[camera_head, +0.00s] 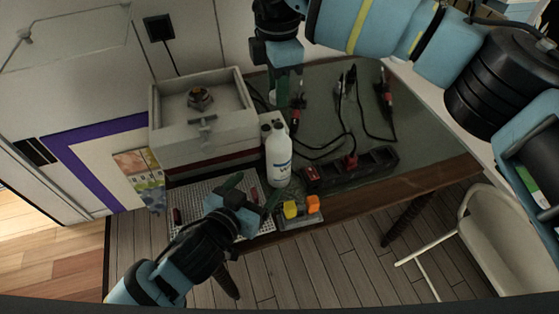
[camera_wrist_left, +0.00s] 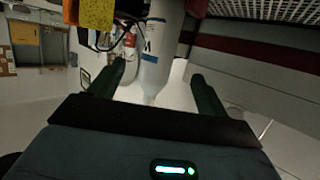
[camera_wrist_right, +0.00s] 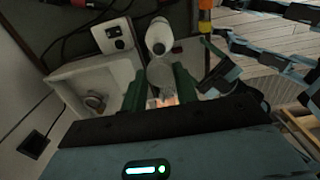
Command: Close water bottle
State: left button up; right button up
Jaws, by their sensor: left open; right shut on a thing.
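A white water bottle (camera_head: 278,165) with a blue-marked label stands upright on the table, near its front edge. It also shows in the left wrist view (camera_wrist_left: 158,45) and, from above, in the right wrist view (camera_wrist_right: 159,36). My left gripper (camera_head: 255,190) is open, low in front of the bottle; in the left wrist view its fingers flank the bottle, and I see no grip on it. My right gripper (camera_head: 287,103) is above and behind the bottle, shut on a pale translucent piece (camera_wrist_right: 162,73), perhaps the cap. The fingers partly hide this piece.
A large white box (camera_head: 180,132) with a metal fitting stands left of the bottle. A perforated tray (camera_head: 190,193) lies front left. A black power strip (camera_head: 372,164) and cables lie right. Yellow and orange blocks (camera_head: 313,203) sit at the front edge. A pale chair (camera_head: 490,235) stands at right.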

aim_at(273, 167)
pick_arm(q)
jog(key=x, duration=1.2)
pick_arm(e)
jog(key=shift+w, duration=0.1)
pick_arm(q)
jog(key=c, duration=1.5)
jog(key=shift+o, duration=0.2)
pick_arm(e)
jog(key=shift+f, duration=2.55)
jog(key=shift+f, duration=0.85)
jog(key=shift+f, duration=0.6)
